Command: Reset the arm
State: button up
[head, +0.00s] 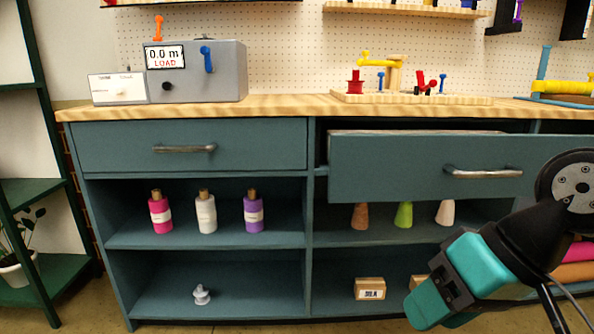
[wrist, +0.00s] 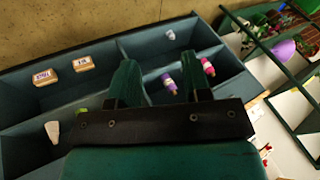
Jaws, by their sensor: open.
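My gripper (wrist: 158,62) shows in the wrist view with its two green fingers apart and nothing between them. In the head view my gripper (head: 428,305) is at the lower right, teal and angled down to the left, in front of the cabinet's right half. Its fingertips are hard to make out there. My black arm comes in from the right edge.
The right drawer (head: 425,168) is pulled out; the left drawer (head: 190,147) is shut. Shelves hold bottles (head: 205,212), cones (head: 404,215), a small box (head: 369,288) and a grey piece (head: 202,294). A grey machine (head: 225,75) stands on the wooden worktop (head: 285,106).

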jog(key=s+n+g+h, duration=0.2)
jog(key=s+n, duration=0.2)
jog(key=s, duration=0.2)
notch_tip(320, 180, up, 34)
jog(key=p, duration=3.4)
jog(key=shift+w+a+r+p, duration=0.15)
jog(key=shift+w+a+p, duration=0.1)
jog(key=shift+a+p, duration=0.15)
